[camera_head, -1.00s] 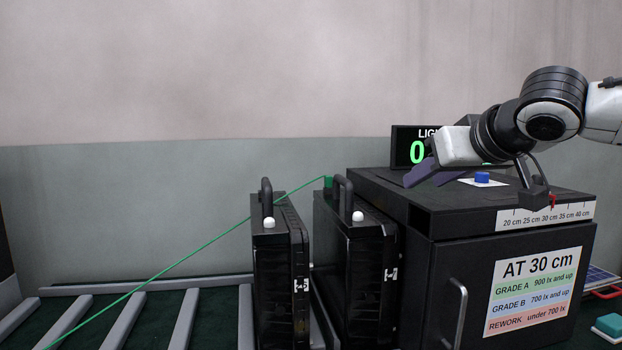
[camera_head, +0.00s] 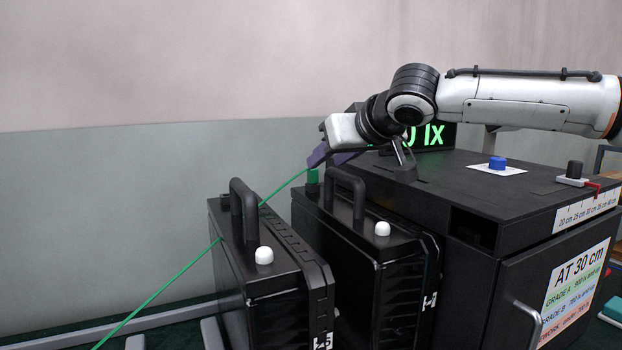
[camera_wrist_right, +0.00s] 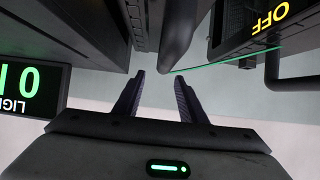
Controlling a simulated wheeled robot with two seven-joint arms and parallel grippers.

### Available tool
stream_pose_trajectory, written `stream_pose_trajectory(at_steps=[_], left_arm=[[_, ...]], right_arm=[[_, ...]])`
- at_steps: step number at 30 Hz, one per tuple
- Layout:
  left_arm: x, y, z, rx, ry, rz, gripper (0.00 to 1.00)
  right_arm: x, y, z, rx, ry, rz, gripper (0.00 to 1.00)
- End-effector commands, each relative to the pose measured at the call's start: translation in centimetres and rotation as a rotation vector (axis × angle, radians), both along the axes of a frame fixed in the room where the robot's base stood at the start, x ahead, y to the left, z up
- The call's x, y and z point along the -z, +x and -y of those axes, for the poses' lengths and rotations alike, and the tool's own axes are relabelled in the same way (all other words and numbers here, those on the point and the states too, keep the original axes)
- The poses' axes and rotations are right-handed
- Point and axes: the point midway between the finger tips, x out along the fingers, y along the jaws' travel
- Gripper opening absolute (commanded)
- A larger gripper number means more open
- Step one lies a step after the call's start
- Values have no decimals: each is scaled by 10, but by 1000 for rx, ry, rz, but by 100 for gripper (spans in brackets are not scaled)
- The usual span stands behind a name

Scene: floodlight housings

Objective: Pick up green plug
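The green plug (camera_head: 313,176) stands upright at the back of the right-hand black housing (camera_head: 375,243), behind its handle (camera_head: 345,190). A green cable (camera_head: 165,283) runs from it down to the lower left. My right gripper (camera_head: 318,156) is just above the plug, with a small gap or light overlap I cannot judge. In the right wrist view the right gripper (camera_wrist_right: 157,88) is open, with two purple fingers apart and nothing between them. The plug cannot be made out there, but the green cable (camera_wrist_right: 228,60) shows. My left gripper is not in view.
A second black housing (camera_head: 265,290) with a handle stands to the left. A black test box (camera_head: 480,180) with a blue button (camera_head: 497,163) stands to the right. A lit display (camera_head: 430,135) is behind my right arm. Roller rails lie at the lower left.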

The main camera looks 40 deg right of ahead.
Motion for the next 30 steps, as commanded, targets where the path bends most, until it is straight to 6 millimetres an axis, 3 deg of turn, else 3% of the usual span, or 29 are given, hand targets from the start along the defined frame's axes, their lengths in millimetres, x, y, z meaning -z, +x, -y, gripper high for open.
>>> stream_pose_trajectory(at_steps=[15, 23, 26, 30], left_arm=[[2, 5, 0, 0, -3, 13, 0], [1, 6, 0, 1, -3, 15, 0], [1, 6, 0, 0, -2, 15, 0], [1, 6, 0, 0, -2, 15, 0]], right_arm=[[26, 44, 10, 1, -3, 0, 38], [26, 47, 10, 0, -1, 3, 38], [26, 47, 10, 0, -1, 3, 26], [26, 47, 10, 0, -1, 3, 2]])
